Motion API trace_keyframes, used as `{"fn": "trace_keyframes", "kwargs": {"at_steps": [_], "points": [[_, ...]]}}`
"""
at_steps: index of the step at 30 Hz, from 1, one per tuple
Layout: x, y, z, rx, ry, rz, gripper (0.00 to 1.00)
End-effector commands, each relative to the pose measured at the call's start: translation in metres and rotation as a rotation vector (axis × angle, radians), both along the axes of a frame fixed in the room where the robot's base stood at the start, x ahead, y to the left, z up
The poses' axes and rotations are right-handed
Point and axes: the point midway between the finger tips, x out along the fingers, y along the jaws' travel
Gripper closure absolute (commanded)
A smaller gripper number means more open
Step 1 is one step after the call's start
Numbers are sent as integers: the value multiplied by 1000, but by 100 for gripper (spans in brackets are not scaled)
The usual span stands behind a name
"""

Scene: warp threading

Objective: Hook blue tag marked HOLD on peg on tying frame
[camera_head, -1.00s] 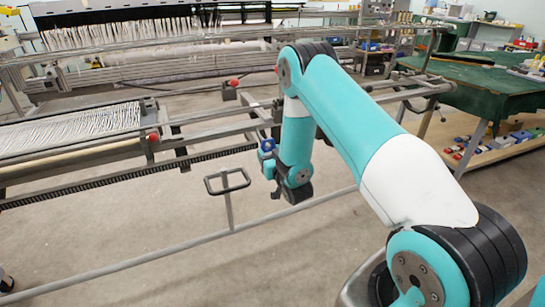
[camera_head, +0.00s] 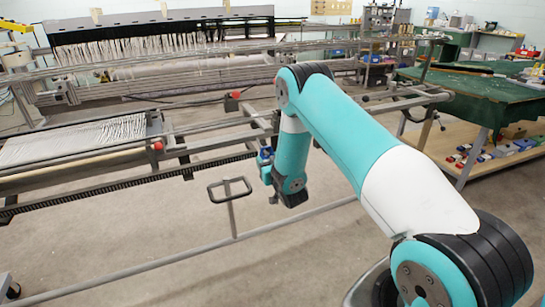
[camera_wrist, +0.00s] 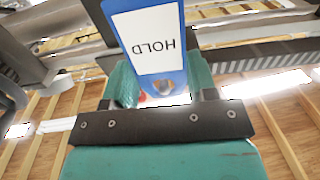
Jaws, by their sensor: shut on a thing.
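The blue tag (camera_wrist: 174,80) is between the teal fingers of my gripper (camera_wrist: 162,82) in the wrist view. Its white label reads HOLD, upside down in that picture, and the blue border shows around it. My gripper is shut on it. In the head view the tag is a small blue patch (camera_head: 265,155) beside the end of my arm, near the rails of a metal frame (camera_head: 215,155), which I take for the tying frame. I cannot make out the peg in either view. The tag's top runs out of the wrist picture.
A thin post with a loop handle (camera_head: 230,190) stands just left of my gripper. Red knobs (camera_head: 158,146) sit on the frame. White threads (camera_head: 75,138) lie over the beam at left. A green-topped bench (camera_head: 480,98) stands at right. The floor in front is open.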

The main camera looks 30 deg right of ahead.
Motion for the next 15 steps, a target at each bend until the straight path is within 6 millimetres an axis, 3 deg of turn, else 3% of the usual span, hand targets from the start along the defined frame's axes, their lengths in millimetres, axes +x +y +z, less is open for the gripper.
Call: {"fn": "trace_keyframes", "kwargs": {"at_steps": [1,8,9,12,15], "points": [[10,-2,0,-1,-6,-4,74],[16,-1,-9,-1,3,-4,74],[16,-1,-11,-1,4,-4,43],[19,0,-15,-1,8,-4,21],[22,3,-18,-2,13,0,18]]}}
